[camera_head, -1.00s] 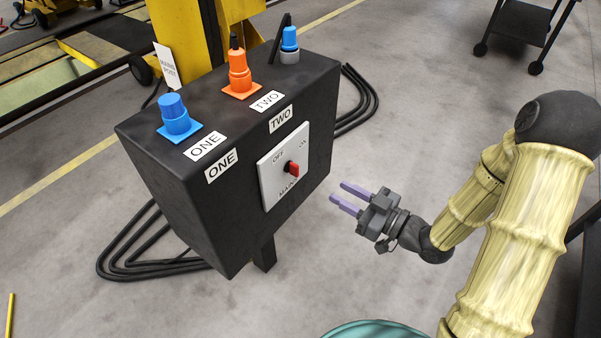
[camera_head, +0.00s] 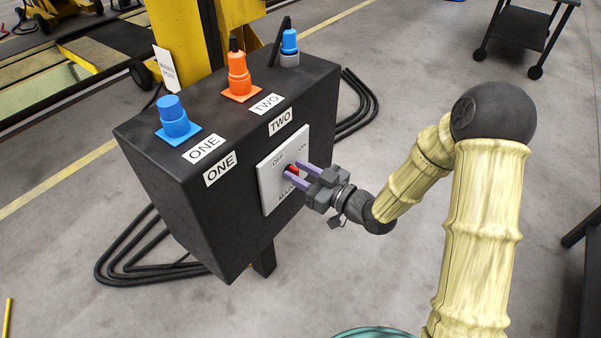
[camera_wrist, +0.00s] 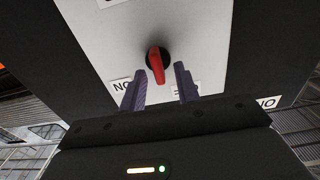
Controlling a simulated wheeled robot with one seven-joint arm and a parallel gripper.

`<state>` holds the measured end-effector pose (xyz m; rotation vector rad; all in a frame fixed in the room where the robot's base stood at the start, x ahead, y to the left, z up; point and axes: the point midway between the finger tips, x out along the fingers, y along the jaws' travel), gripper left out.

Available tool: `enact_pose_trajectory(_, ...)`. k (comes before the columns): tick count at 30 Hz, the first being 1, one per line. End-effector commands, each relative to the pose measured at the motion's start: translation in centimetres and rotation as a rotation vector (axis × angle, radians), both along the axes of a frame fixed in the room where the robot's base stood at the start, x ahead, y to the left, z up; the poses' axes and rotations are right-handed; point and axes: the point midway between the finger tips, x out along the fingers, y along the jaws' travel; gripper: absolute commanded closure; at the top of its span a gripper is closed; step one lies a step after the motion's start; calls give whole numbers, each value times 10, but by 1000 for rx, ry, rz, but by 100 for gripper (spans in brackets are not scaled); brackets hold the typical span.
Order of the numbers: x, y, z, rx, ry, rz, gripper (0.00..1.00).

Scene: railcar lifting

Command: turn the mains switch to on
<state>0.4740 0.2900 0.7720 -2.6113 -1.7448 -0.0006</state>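The mains switch is a red knob (camera_head: 293,170) on a pale square plate (camera_head: 271,189) on the front of the black control box. OFF is marked at the plate's upper left and ON at its upper right. In the wrist view the red knob (camera_wrist: 157,62) stands between and just beyond the two purple fingertips. My gripper (camera_head: 296,170) is open in front of the plate, with one finger on each side of the knob. The wrist view shows a gap between the knob and both fingers (camera_wrist: 159,82). The fingers partly hide the knob and the MAINS label in the head view.
Black cables (camera_head: 135,275) lie on the floor. A dark cart (camera_head: 515,35) stands at the back right.

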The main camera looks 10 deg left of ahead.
Motion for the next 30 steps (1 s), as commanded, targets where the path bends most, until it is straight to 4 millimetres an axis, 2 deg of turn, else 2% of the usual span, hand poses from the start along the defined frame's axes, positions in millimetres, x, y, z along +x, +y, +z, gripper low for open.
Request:
enact_pose_trajectory(3, 0, 0, 0, 0, 0, 0, 70)
enact_pose_trajectory(8, 0, 0, 0, -1, 0, 0, 100)
enact_pose_trajectory(20, 0, -1, 0, 9, 25, -1, 100)
enact_pose_trajectory(30, 2, -2, 2, 71, 179, -2, 100)
